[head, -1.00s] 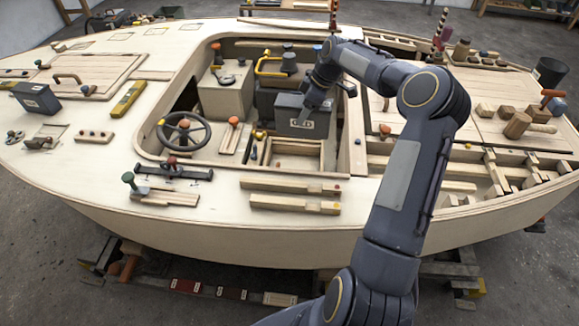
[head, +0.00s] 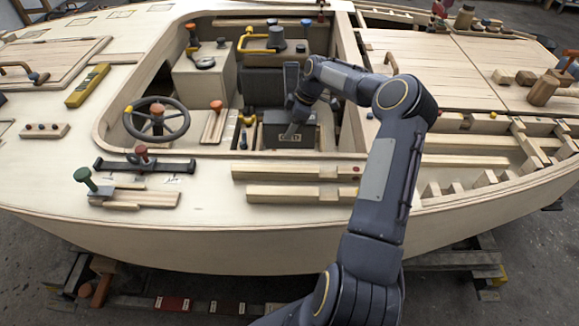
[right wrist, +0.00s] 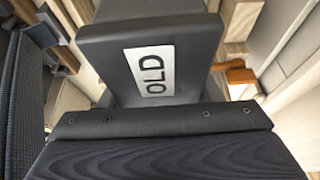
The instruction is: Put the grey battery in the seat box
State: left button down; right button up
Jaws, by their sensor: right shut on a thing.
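The grey battery (head: 290,138), a dark block with a white label reading OLD, is in the cockpit of the hull. My right gripper (head: 297,117) is shut on its top. In the right wrist view the battery (right wrist: 150,75) fills the middle, its label facing the camera, against the dark gripper (right wrist: 160,120). The seat box (head: 290,154), an open wooden frame, is at the near side of the cockpit and mostly hidden by the battery. I cannot tell whether the battery is inside it or just above. My left gripper is out of view.
A steering wheel (head: 157,119) and an orange-knobbed lever (head: 216,118) stand left of the battery. Wooden bars (head: 295,171) lie on the deck in front. A pale box (head: 205,75) and a yellow handle (head: 252,40) are behind.

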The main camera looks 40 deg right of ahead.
aim_at(299, 133)
notch_tip(299, 133, down, 11)
jog(key=shift+r+b, duration=0.1)
jog(key=shift+b, duration=0.4)
jog(key=o, duration=1.3)
jog(key=shift+o, duration=0.2)
jog(key=v, duration=0.7)
jog(key=shift+s+r+p, duration=0.1)
jog(key=shift+r+p, duration=0.15)
jog(key=shift+p, duration=0.1)
